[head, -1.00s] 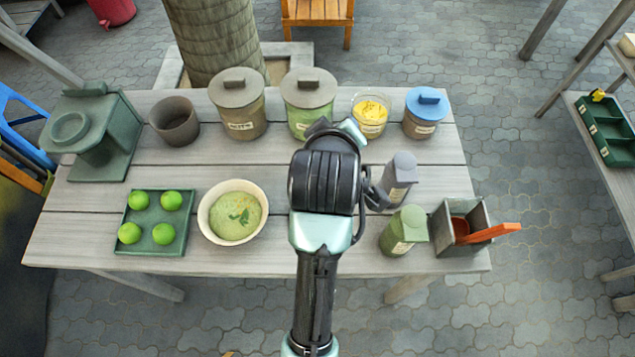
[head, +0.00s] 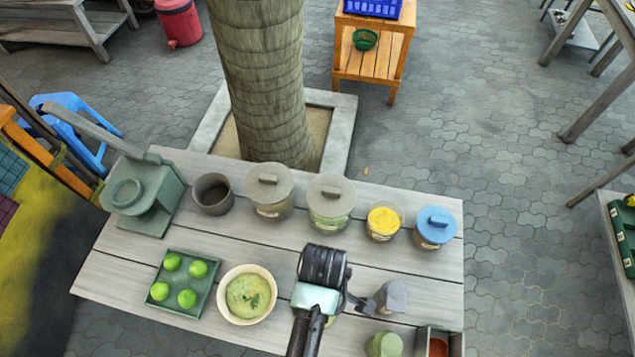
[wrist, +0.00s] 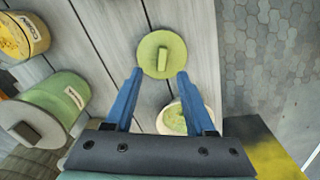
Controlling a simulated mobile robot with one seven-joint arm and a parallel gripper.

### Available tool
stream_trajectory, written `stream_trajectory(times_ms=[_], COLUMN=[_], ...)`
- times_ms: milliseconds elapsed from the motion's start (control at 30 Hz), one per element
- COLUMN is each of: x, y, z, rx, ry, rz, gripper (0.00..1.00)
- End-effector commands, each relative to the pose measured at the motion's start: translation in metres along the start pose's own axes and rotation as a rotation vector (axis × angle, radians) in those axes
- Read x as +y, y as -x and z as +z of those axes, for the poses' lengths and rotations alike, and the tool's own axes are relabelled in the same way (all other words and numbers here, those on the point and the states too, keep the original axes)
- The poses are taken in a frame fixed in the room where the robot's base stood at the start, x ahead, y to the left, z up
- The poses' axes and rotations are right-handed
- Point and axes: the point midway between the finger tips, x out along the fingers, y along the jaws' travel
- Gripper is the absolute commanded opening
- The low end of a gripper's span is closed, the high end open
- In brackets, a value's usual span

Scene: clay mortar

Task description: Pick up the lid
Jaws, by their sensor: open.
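A round green lid (wrist: 150,50) with a raised bar handle lies on the grey plank table (wrist: 113,30), near the table edge, in the wrist view. My gripper (wrist: 160,72) is open and empty. In the head view my arm covers the fingers and nearly all of the lid.
A bowl of green food (head: 248,295) and a tray (head: 206,306) of green balls stand left of my arm. Lidded jars (head: 331,203), a yellow-filled bowl (head: 384,221) and a blue-lidded jar (head: 434,228) line the back.

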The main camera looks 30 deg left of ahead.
Motion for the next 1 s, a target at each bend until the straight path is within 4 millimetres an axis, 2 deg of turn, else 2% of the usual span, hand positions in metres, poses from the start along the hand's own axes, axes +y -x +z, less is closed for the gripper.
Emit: stream_trajectory(times_ms=[33, 133, 433, 700, 1000], x=[0.0, 0.0, -0.001, -0.006, -0.006], y=[-0.011, -0.027, -0.048, -0.084, -0.094], z=[0.001, 0.0, 0.0, 0.002, 0.001], rx=[-0.001, -0.001, 0.001, 0.0, 0.002], ry=[-0.001, -0.002, -0.002, -0.003, -0.003], rz=[-0.003, 0.0, 0.002, 0.003, 0.005], gripper=[0.55, 0.55, 0.55, 0.55, 0.55])
